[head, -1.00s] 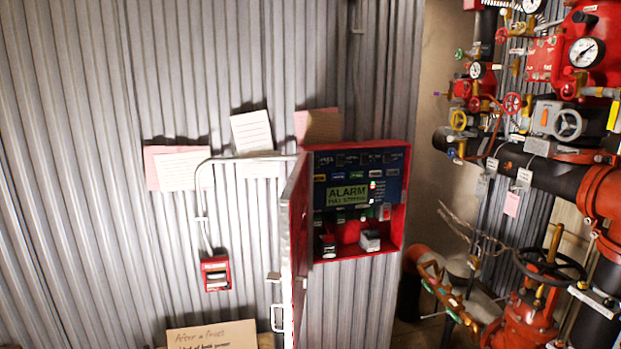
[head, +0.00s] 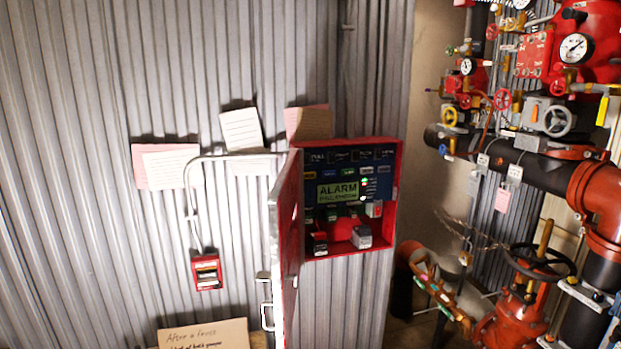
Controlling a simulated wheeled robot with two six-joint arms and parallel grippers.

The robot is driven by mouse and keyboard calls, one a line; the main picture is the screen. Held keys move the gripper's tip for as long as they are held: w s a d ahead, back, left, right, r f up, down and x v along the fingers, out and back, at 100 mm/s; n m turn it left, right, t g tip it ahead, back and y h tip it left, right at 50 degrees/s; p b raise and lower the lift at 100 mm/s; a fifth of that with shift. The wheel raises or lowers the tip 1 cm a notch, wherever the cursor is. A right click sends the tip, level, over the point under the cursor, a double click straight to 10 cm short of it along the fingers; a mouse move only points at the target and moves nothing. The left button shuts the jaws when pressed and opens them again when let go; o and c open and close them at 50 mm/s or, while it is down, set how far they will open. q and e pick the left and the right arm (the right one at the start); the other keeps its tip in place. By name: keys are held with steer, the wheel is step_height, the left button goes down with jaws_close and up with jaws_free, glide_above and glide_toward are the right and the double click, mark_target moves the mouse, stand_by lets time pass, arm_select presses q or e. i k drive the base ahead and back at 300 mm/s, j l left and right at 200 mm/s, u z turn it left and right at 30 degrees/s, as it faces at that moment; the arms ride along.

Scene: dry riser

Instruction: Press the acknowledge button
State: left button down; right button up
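A red alarm panel box (head: 398,180) hangs on the corrugated wall right of the middle of the head view. Its red door (head: 287,235) stands open, swung out on the left side. Inside is a blue face with a lit green screen (head: 338,193) reading "ALARM" and a smaller unclear line. Rows of small buttons and labels (head: 352,212) surround the screen. A green light (head: 362,182) glows right of it. Two small blocks sit at the bottom of the box. The button labels are too small to tell which is acknowledge. Neither gripper shows.
A red pull station (head: 207,272) with conduit is on the wall at left. Paper notes (head: 168,165) are pinned above. A cardboard sign (head: 205,335) stands below. Red valves, gauges and a dark pipe (head: 520,160) fill the right side. The open door's edge projects outward.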

mark_target(310, 175)
steer(key=i+l+u, duration=0.15)
steer(key=l+u, duration=0.2)
steer(key=l, duration=0.45)
steer(key=l+u, duration=0.4)
steer(key=l, duration=0.45)
steer(key=l+u, duration=0.35)
steer(key=l, duration=0.5)
